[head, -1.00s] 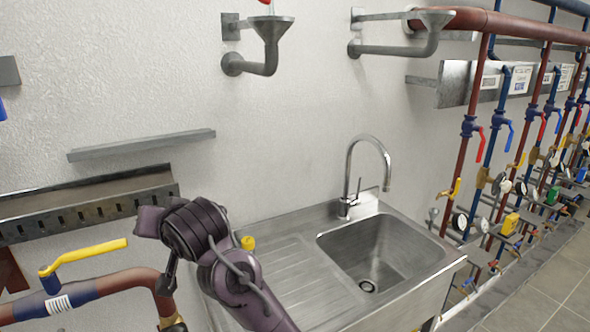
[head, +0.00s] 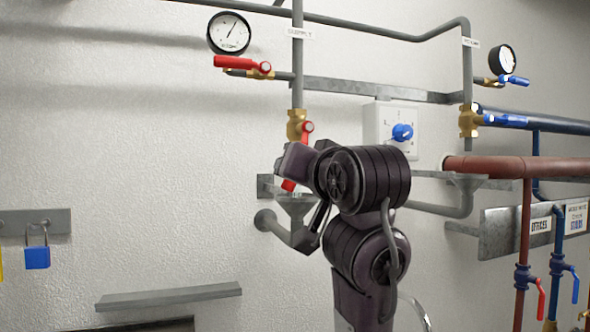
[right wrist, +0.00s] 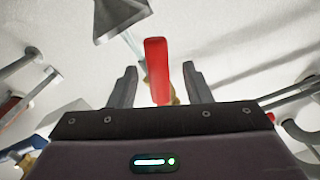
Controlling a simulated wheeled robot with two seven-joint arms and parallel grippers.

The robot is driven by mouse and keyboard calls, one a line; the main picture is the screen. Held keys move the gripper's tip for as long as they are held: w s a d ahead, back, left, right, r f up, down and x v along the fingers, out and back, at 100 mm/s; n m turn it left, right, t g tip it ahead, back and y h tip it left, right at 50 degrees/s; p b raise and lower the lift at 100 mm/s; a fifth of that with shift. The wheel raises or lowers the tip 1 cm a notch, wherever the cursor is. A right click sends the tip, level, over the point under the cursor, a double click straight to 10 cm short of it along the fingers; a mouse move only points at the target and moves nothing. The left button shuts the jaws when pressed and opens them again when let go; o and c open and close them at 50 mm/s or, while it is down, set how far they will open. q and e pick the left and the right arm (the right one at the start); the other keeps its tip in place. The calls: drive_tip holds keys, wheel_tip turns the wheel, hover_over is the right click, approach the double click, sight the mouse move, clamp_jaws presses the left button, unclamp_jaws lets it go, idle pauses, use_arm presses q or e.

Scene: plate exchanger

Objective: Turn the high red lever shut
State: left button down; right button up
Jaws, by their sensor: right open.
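A red lever (head: 307,128) hangs down from a brass valve (head: 296,122) on a vertical grey pipe, above a grey funnel. My right gripper partly hides it in the head view; its lower end shows below the gripper. In the right wrist view the red lever (right wrist: 156,70) stands between the two fingers of my right gripper (right wrist: 159,70), which are open with gaps on both sides. Contact cannot be seen. Another red lever (head: 228,62) lies level to the left beside a round gauge (head: 229,33). My left gripper is out of view.
A funnel drain (head: 295,205) is just below the gripper. A white box with a blue knob (head: 402,132) is to the right, with blue-handled valves beyond. A metal shelf (head: 170,297) and a blue padlock (head: 37,258) are at lower left.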

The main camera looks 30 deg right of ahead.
drive_tip(key=shift+x, duration=1.45)
drive_tip(key=shift+d, duration=0.1)
clamp_jaws()
